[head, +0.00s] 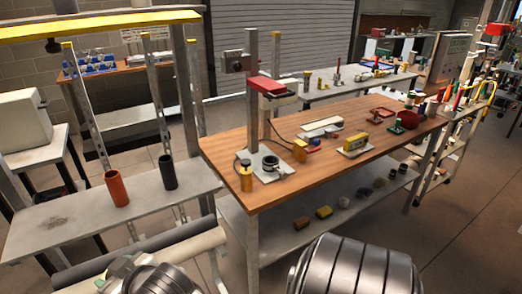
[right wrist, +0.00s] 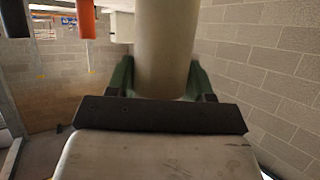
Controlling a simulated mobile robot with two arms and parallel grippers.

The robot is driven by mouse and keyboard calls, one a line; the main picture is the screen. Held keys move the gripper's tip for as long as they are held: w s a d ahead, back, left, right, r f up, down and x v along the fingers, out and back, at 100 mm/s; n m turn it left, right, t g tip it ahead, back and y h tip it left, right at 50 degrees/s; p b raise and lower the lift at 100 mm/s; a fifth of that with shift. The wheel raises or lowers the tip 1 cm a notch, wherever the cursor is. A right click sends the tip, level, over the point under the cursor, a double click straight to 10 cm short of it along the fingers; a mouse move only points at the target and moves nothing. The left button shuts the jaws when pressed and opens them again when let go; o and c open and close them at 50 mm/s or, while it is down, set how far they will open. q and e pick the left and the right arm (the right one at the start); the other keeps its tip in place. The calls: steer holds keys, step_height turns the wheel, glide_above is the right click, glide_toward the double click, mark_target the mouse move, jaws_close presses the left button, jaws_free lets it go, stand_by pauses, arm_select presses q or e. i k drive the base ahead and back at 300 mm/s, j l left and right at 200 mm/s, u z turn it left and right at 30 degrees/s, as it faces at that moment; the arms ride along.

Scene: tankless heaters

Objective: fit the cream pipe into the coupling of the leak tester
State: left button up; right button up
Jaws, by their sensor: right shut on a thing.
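The cream pipe (head: 196,247) lies at a slant at the lower left of the head view. My right gripper (head: 122,266) is shut on it. In the right wrist view the pipe (right wrist: 163,45) stands between the green fingers of the gripper (right wrist: 160,82) and runs out of the top of the picture. The leak tester (head: 252,90) stands on the wooden bench, with a grey column and a red head. Its coupling (head: 271,163) looks like a dark ring on a pale base plate. The pipe is apart from it, left of and nearer than the bench. My left gripper is not in view.
An orange pipe (head: 116,189) and a black pipe (head: 168,172) stand upright on the grey rack shelf at left. A dark bar (head: 130,250) runs beside the cream pipe. A brass cylinder (head: 246,176) stands left of the coupling. The wooden bench (head: 310,178) has bare front space.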

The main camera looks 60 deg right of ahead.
mark_target(264, 162)
steer(key=l+z, duration=0.25)
steer(key=z, duration=0.15)
steer(key=i+l+z, duration=0.2)
steer(key=z, duration=0.2)
steer(key=i+l+z, duration=0.15)
steer(key=z, duration=0.25)
steer(key=l, duration=0.1)
